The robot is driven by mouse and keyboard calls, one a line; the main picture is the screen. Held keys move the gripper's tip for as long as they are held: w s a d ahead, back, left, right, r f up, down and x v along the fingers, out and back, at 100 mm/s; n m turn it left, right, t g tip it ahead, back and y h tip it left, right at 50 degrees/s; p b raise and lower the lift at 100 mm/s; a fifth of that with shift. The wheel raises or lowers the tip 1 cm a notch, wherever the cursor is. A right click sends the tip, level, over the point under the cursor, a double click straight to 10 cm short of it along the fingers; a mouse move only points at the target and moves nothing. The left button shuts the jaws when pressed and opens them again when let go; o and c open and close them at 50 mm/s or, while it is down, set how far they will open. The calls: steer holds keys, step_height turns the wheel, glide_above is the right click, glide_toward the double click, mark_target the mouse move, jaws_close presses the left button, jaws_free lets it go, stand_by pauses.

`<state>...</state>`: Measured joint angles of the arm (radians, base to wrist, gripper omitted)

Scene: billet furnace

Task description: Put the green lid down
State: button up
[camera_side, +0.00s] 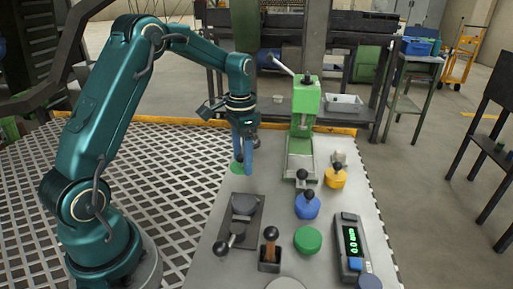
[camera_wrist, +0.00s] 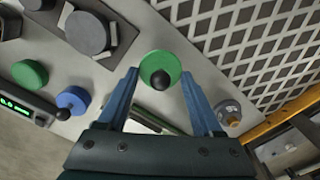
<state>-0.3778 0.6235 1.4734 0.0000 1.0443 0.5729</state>
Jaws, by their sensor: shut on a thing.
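The green lid (camera_side: 236,168) is a flat disc with a black ball knob. It also shows in the wrist view (camera_wrist: 160,64), between the tips of my two blue fingers. My gripper (camera_side: 244,170) points down near the table's left edge and is shut on the green lid. In the wrist view my gripper (camera_wrist: 159,76) has one finger on each side of the lid. The lid is at or just above the tabletop; I cannot tell whether it touches.
A green press (camera_side: 303,110) stands at the back. A grey canister (camera_wrist: 228,112) is beside my right finger.

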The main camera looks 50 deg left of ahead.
mark_target(243, 181)
steer(key=shift+f, duration=2)
steer(key=shift+f, duration=0.1)
steer(key=o, duration=1.4)
steer(key=shift+c, duration=0.2)
